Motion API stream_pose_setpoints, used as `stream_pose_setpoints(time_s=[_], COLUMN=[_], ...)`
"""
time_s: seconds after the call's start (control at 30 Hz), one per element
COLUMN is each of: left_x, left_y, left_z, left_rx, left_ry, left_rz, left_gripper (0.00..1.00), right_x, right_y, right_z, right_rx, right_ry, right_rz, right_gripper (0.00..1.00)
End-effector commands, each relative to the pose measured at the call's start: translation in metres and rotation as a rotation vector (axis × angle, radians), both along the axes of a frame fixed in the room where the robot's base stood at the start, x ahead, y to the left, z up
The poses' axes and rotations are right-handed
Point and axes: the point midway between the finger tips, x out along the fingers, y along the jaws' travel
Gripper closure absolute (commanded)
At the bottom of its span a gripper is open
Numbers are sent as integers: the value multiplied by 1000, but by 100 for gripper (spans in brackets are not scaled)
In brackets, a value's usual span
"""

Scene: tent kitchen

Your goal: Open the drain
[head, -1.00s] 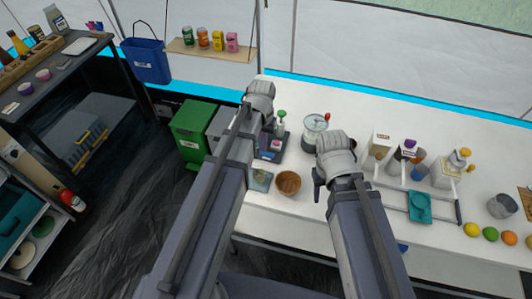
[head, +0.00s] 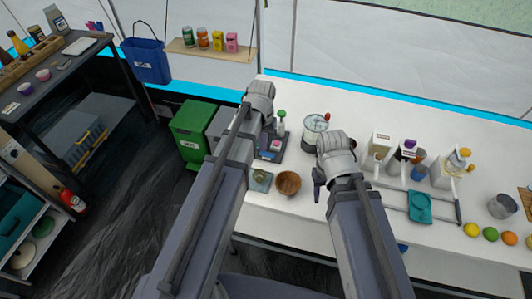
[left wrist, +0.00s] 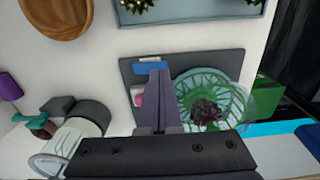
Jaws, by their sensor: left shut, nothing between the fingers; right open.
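A dark grey stand (head: 272,150) with a blue label, a small pink part and a green knob (head: 281,114) sits on the white counter beside my left arm. In the left wrist view its flat base (left wrist: 128,75) lies beneath my left gripper (left wrist: 158,75), which is shut and empty. A see-through green ribbed vessel (left wrist: 235,100) with a dark clump inside is just right of the fingers; I cannot tell whether they touch. My right gripper (head: 318,184) is open over the counter right of the wooden bowl; most of it is hidden. No drain opening is clearly visible.
A wooden bowl (head: 288,183) and a small shallow tray (head: 261,180) sit at the counter's front. A glass jar (head: 315,125) stands between my arms. Cartons (head: 378,148), a teal item (head: 419,207) and fruit (head: 472,229) are to the right. A green bin (head: 190,130) stands left.

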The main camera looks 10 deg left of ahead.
Motion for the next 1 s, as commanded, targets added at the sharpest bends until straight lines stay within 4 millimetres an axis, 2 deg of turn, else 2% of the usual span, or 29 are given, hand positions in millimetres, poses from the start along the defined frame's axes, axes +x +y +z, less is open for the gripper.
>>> stream_pose_setpoints(time_s=[1.0], left_x=[0], left_y=[0], left_z=[-9], left_rx=[0], left_ry=[0], left_rz=[0], left_gripper=[100], right_x=[0], right_y=[0], right_z=[-9], right_rx=[0], right_ry=[0], right_rz=[0], right_gripper=[50])
